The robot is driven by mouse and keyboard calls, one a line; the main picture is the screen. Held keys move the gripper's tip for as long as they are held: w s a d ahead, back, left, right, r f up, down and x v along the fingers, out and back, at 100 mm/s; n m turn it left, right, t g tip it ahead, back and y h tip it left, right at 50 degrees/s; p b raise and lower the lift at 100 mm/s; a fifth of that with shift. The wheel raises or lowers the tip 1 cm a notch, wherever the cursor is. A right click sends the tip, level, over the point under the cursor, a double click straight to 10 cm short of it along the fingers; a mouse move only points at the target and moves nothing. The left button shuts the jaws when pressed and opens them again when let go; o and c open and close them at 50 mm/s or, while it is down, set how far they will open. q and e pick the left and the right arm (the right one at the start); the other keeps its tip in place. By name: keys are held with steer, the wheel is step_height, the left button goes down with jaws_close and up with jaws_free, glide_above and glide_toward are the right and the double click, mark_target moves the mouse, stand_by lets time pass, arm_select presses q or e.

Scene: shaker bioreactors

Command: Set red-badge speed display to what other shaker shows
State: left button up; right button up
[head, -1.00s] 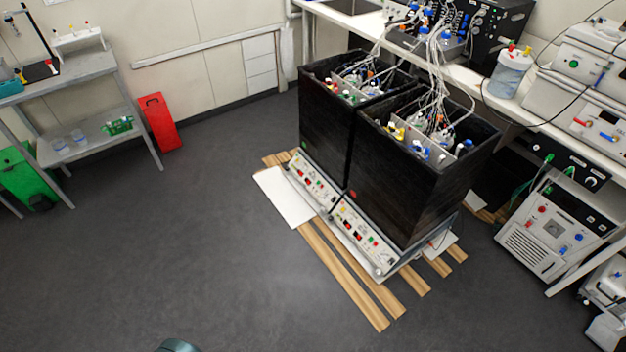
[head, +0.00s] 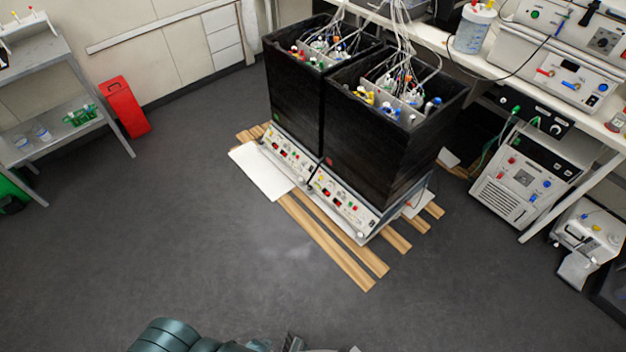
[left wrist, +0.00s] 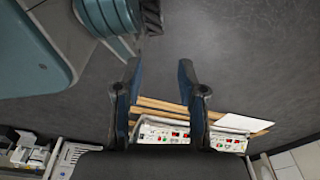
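Two black-boxed shakers stand side by side. The right one has a red badge (head: 328,161) on its box, and the left one has a green badge (head: 277,117). Below each box is a pale control panel with small knobs and red displays: the red-badge panel (head: 342,205) and the green-badge panel (head: 287,156). The digits are too small to read. Both panels also show in the left wrist view, beyond my left gripper (left wrist: 159,72). Its two dark fingers are apart with nothing between them, well short of the panels. My right gripper is not in view.
Wooden slats (head: 327,243) lie on the floor under the shakers, with a white board (head: 262,172) at the left. A bench with equipment stands at the right, and a metal shelf (head: 60,130) and red container (head: 123,107) at the left. The floor in front is clear.

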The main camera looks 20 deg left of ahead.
arm_select(q)
steer(key=shift+a+f, duration=0.1)
steer(key=shift+a, duration=0.45)
steer(key=shift+d, duration=0.25)
steer(key=c, duration=0.6)
steer(key=shift+d, duration=0.25)
jaws_close()
steer(key=shift+w+a, duration=0.1)
steer(key=shift+a, duration=0.05)
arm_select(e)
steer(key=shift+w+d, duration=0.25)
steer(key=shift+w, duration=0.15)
arm_select(q)
steer(key=shift+d, duration=0.35)
